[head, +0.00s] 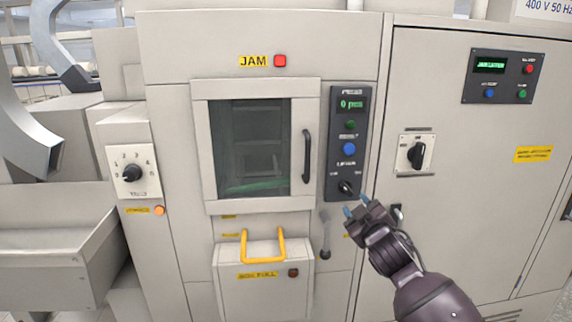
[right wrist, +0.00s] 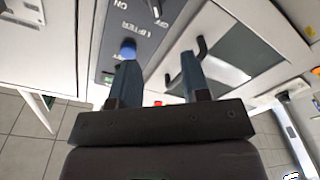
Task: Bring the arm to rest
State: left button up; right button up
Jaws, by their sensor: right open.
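My right gripper (head: 356,206) is in front of the machine, just below the lower end of the dark control panel (head: 347,143). Its two blue-grey fingers are apart with nothing between them. In the right wrist view the same open gripper (right wrist: 160,82) points toward the panel, with a blue button (right wrist: 128,49) by one fingertip and the lifter switch (right wrist: 155,8) further up. In the head view the black lifter switch (head: 346,187) is just above and left of the fingertips. I cannot tell whether the fingers touch anything. My left gripper is not in view.
A windowed door (head: 250,147) with a black handle (head: 307,155) is left of the panel and looks shut. A box with a yellow handle (head: 254,246) juts out below it. A red lamp (head: 280,60) is beside the JAM label. A grey cabinet (head: 465,200) stands right.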

jog(key=s+d+f+m+g, duration=0.1)
jog(key=s+f+m+g, duration=0.1)
jog(key=s+f, duration=0.8)
jog(key=s+d+f+m+g+h, duration=0.1)
jog(key=s+d+f+m+g, duration=0.1)
jog(key=s+f, duration=0.9)
jog(key=s+d+f+m+g, duration=0.2)
jog(key=s+f+m, duration=0.1)
jog(key=s+f, duration=0.8)
jog(key=s, duration=0.5)
jog(key=shift+d+f+m+g+h, duration=0.2)
jog(key=shift+d+m+g+h, duration=0.05)
jog(key=shift+m+g+h, duration=0.15)
jog(key=shift+w, duration=0.1)
